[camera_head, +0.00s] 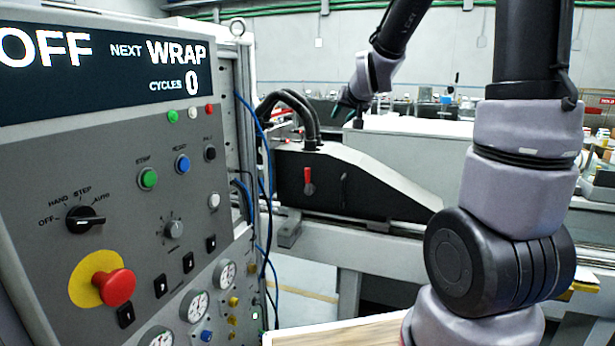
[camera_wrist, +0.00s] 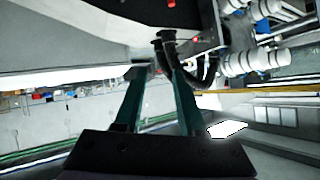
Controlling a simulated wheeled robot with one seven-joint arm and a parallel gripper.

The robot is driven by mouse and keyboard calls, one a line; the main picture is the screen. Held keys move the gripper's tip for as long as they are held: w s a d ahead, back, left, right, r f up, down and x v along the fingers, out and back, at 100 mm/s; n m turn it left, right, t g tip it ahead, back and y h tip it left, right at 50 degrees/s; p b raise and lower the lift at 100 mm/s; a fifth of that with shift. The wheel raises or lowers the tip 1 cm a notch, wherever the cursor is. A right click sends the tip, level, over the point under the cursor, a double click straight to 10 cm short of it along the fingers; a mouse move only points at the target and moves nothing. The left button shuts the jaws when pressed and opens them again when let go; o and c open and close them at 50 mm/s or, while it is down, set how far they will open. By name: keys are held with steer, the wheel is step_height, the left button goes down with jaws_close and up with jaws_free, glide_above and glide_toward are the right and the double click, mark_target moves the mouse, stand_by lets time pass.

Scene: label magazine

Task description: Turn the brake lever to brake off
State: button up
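A short red lever (camera_head: 308,181), which I take to be the brake lever, sits on the front face of a black machine housing (camera_head: 365,190) near the middle of the head view. It points roughly upright, with its round hub at the lower end. No brake label is readable there. My gripper (camera_head: 347,103) is above and behind the housing's sloping top, to the right of the lever and apart from it. In the wrist view my gripper (camera_wrist: 152,62) shows two dark green fingers standing apart with nothing held between them. I cannot clearly make out the lever in the wrist view.
A control cabinet (camera_head: 120,240) fills the left side, with a red emergency button (camera_head: 115,287), a black selector knob (camera_head: 85,218) and gauges. Thick black hoses (camera_head: 300,115) rise from the housing, and blue cables (camera_head: 262,150) hang beside the cabinet. A wooden top (camera_head: 345,333) lies at the bottom.

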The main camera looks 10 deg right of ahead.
mark_target(308, 175)
steer(key=w+a+f+n+t, duration=0.1)
steer(key=w+a+f+t, duration=0.15)
steer(key=w+f, duration=1.05)
step_height(308, 175, down, 14)
steer(key=w+a+r+n+t, duration=0.1)
steer(key=a+n+t, duration=0.2)
steer(key=t, duration=0.1)
steer(key=shift+y, duration=0.4)
steer(key=w, duration=1)
steer(key=shift+w+a+f, duration=0.2)
steer(key=shift+w, duration=0.05)
jaws_close()
